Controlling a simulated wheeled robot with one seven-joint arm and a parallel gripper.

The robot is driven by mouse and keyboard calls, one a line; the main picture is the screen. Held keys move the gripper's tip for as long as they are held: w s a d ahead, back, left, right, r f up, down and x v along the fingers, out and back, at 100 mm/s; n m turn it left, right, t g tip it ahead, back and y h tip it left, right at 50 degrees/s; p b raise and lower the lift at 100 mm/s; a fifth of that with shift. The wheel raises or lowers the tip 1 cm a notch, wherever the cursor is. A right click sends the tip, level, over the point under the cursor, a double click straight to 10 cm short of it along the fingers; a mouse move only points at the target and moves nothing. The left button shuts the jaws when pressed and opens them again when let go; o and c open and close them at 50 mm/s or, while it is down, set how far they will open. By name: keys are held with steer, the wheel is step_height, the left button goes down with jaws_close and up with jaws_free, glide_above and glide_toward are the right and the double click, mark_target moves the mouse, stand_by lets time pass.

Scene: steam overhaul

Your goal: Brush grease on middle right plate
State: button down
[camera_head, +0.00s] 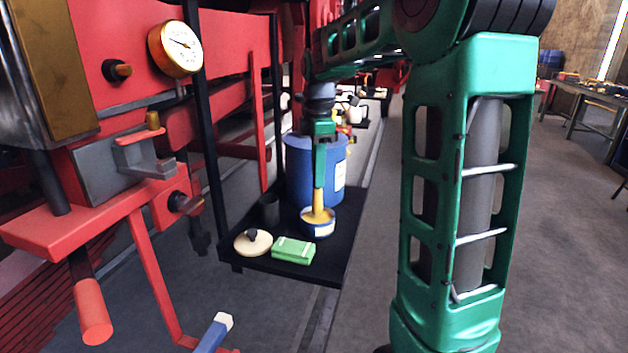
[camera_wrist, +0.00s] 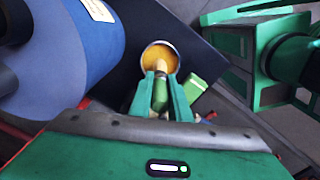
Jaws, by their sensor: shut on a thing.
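My gripper (camera_head: 320,160) points down over the black shelf (camera_head: 232,247) and is shut on a brush (camera_head: 319,198) with a yellowish lower part. In the wrist view my gripper (camera_wrist: 161,92) has its green fingers on either side of the brush (camera_wrist: 160,67). The brush tip is in the opening of the grease tin (camera_head: 319,229); whether it touches the grease is hard to tell. I cannot make out which surface is the middle right plate.
A blue drum (camera_head: 299,165) stands close behind the tin. A dark cup (camera_head: 268,209), a pale round lid (camera_head: 248,245) and a green box (camera_head: 294,250) are also on the shelf. Red machinery with a gauge (camera_head: 181,48) fills the left. Open floor (camera_head: 570,230) lies right.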

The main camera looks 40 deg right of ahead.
steer(key=shift+r, duration=2.55)
